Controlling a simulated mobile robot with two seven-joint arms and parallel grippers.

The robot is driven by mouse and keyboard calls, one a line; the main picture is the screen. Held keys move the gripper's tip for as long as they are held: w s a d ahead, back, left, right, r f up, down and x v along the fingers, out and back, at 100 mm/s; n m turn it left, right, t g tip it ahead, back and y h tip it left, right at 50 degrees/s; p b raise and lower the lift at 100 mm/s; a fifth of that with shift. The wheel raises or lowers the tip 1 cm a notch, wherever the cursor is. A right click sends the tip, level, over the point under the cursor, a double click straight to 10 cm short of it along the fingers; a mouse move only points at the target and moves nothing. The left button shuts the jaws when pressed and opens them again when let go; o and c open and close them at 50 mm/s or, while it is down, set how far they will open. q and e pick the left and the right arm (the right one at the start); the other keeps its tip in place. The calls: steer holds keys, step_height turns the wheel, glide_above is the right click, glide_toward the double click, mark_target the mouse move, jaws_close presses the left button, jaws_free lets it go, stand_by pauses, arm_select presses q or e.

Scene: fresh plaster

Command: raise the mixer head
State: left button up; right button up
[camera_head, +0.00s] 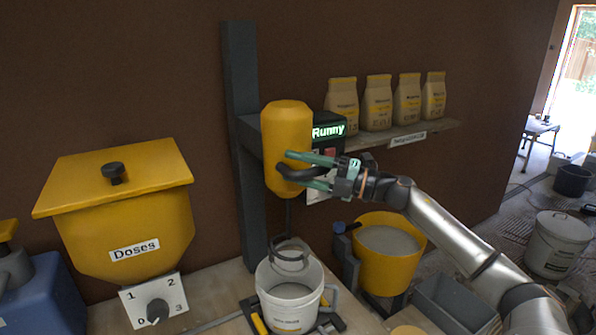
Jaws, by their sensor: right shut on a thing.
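The mixer head (287,130) is a yellow rounded body on a dark upright post (242,140). A dark curved handle (294,173) sits at its lower front. My right gripper (297,170) reaches in from the right, with its green fingers shut on this handle. The mixer's shaft and ring-shaped whisk (289,250) hang below the head, at the mouth of a white bucket (290,296). How deep the whisk sits is hard to tell. My left gripper is not in view.
A display reading "Runny" (328,131) is behind my gripper. A shelf (430,131) holds several bags. A yellow "Doses" hopper (125,220) with a dial stands left. A yellow tub (388,262) and a grey bin (455,303) are at the right, near my right arm.

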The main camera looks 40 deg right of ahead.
steer(key=shift+o, duration=1)
steer(key=shift+r, duration=0.45)
steer(key=shift+f, duration=0.2)
steer(key=shift+d, duration=0.1)
steer(key=shift+s+d+f, duration=0.1)
steer(key=shift+s+f, duration=0.05)
steer(key=shift+s, duration=0.1)
steer(key=b+v, duration=0.2)
steer(key=v, duration=1)
